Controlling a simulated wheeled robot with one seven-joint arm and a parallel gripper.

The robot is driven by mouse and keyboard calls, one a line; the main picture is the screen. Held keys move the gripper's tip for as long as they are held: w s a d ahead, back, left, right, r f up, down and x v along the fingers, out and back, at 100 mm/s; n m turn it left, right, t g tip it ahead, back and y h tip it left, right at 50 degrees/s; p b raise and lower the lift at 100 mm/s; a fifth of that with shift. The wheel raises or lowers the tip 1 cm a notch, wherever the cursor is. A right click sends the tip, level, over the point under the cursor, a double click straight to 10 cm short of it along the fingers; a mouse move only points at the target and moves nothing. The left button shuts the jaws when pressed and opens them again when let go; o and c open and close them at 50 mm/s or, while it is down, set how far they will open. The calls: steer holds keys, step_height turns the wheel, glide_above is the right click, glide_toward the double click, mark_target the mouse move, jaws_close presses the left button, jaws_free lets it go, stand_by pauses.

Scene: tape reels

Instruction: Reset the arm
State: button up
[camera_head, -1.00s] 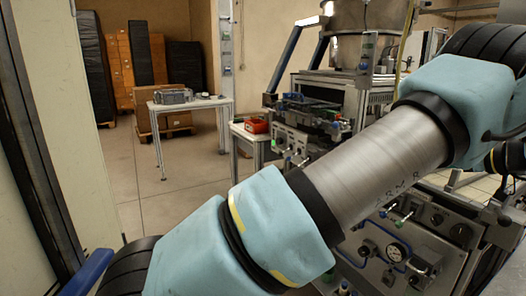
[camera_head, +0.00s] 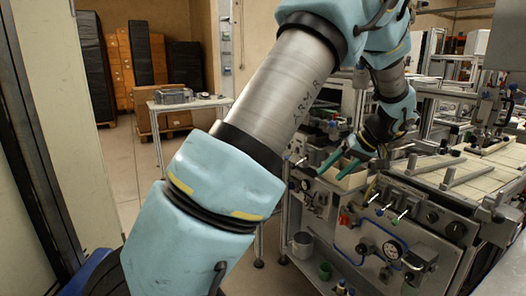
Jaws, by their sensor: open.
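My arm crosses the middle of the head view, rising from the lower left to the top and then bending down on the right. My gripper (camera_head: 334,170) hangs from its far end with two thin green fingers spread apart. It is small in the picture, over the front of the machine bench. A pale open bin (camera_head: 352,181) shows just beside and below the fingers; I cannot tell whether they touch it. I see nothing held between the fingers.
A machine bench (camera_head: 405,222) with knobs, a gauge and hoses fills the right side, with fixtures on its top. A white table (camera_head: 190,104) stands behind, with open floor at left.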

steer(key=s+a+f+m+g+h, duration=0.1)
steer(key=s+a+h, duration=0.1)
steer(key=s+a, duration=0.3)
steer(key=s+a+f+m+g+h, duration=0.1)
steer(key=s+a, duration=0.5)
steer(key=a, duration=0.7)
steer(key=s+a+f+m+h, duration=0.1)
steer(key=s+a+h, duration=0.2)
steer(key=s+a, duration=0.2)
steer(key=a, duration=0.3)
steer(key=shift+s+a+f+g, duration=0.2)
steer(key=shift+a+f+g, duration=0.05)
steer(key=shift+a+g, duration=0.15)
